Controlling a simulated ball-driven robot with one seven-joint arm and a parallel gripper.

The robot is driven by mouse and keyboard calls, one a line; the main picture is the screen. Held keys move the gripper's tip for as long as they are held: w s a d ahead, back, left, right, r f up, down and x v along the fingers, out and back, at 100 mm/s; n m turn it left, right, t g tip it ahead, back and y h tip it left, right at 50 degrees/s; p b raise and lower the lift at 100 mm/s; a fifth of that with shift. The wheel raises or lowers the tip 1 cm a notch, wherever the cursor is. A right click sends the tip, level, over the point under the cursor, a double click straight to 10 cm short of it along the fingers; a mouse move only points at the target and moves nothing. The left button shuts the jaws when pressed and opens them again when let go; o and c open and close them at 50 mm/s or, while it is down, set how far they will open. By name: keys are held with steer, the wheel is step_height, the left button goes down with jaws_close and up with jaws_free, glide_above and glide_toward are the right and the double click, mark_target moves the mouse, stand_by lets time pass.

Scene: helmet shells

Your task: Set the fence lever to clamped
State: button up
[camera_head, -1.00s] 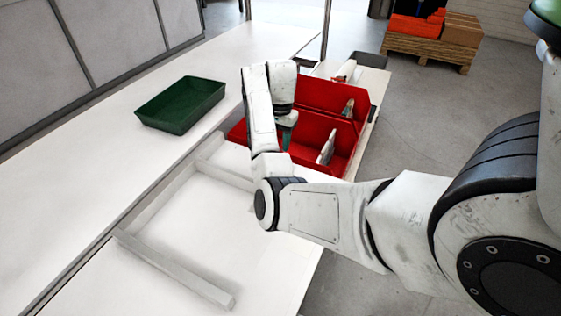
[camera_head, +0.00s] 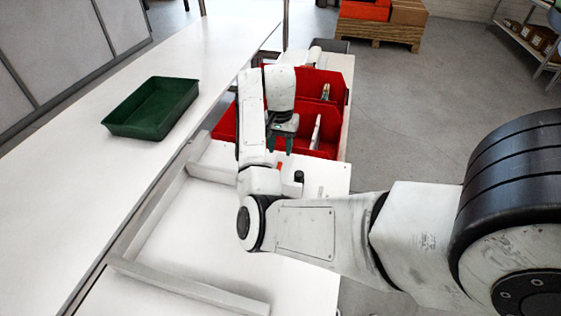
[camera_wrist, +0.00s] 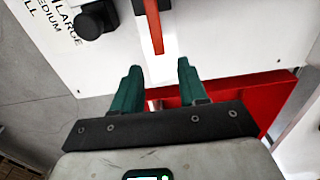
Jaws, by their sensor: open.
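A narrow orange-red lever (camera_wrist: 153,28) stands out from the white panel in the wrist view, just beyond my fingertips. In the head view a small red piece (camera_head: 279,166), apparently this lever, shows partly behind my arm. My gripper (camera_wrist: 158,67) has two green fingers spread apart with nothing between them. The lever lies ahead of the gap and I see no contact. In the head view my gripper (camera_head: 281,144) hangs over the near edge of the red bins. I cannot tell whether the lever is at clamped.
A black knob (camera_wrist: 95,20) sits left of the lever beside size lettering; it also shows in the head view (camera_head: 299,177). Red bins (camera_head: 325,132) with parts stand behind. Pale rails (camera_head: 190,288) border the white work surface. A green tray (camera_head: 152,108) lies at left.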

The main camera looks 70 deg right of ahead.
steer(key=shift+f, duration=2.75)
jaws_close()
